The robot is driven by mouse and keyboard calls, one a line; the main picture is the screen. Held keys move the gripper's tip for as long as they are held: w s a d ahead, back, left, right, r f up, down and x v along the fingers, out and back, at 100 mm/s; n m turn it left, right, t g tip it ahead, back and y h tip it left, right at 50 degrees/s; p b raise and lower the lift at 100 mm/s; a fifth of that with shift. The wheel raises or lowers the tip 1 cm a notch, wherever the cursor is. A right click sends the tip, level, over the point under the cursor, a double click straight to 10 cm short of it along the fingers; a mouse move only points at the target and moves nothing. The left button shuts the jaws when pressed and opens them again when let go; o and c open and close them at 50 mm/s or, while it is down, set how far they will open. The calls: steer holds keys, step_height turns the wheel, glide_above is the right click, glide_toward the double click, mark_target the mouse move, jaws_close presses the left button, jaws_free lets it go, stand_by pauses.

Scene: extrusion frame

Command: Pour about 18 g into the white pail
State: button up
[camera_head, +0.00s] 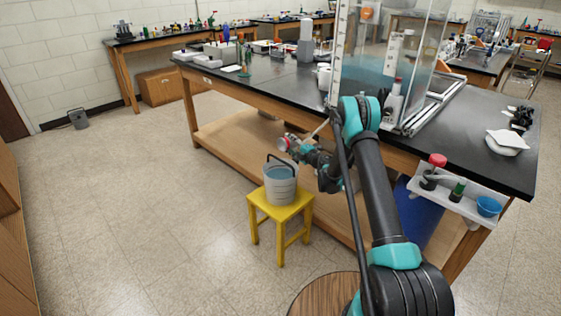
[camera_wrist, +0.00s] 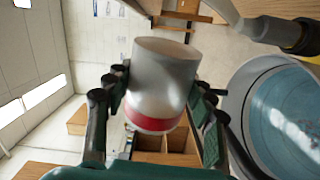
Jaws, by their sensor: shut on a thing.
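The white pail (camera_head: 281,186) looks light grey, with a dark raised handle and a blue surface inside. It stands upright on a yellow stool (camera_head: 282,214). In the wrist view, the pail (camera_wrist: 236,105) is at the right edge, its round mouth and blue inside showing. My gripper (camera_head: 300,148) is above and slightly right of the pail in the head view. In the wrist view, my gripper (camera_wrist: 160,88) is shut on a whitish cup with a red band (camera_wrist: 164,72). The cup is small in the head view (camera_head: 285,143); its contents and exact tilt cannot be told.
A black-topped bench (camera_head: 262,85) stands behind the stool, with a clear-walled tank (camera_head: 415,55) on it. A white side rack (camera_head: 460,197) holds a red-capped container, a green-topped one and a blue bowl (camera_head: 488,206). The floor left of the stool is clear.

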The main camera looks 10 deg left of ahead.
steer(key=shift+s+a+r+n+p, duration=0.25)
steer(key=shift+r+n, duration=0.1)
steer(key=shift+n, duration=0.6)
steer(key=shift+s+a+r+n+p, duration=0.2)
steer(key=shift+r+n, duration=0.15)
steer(key=shift+n, duration=0.6)
stand_by(3.6)
steer(key=m, duration=0.1)
steer(key=f+m, duration=0.1)
steer(key=m, duration=0.1)
steer(key=shift+w+d+f, duration=0.1)
steer(key=shift+w+d, duration=0.3)
steer(key=shift+f+m, duration=0.15)
steer(key=shift+m, duration=0.35)
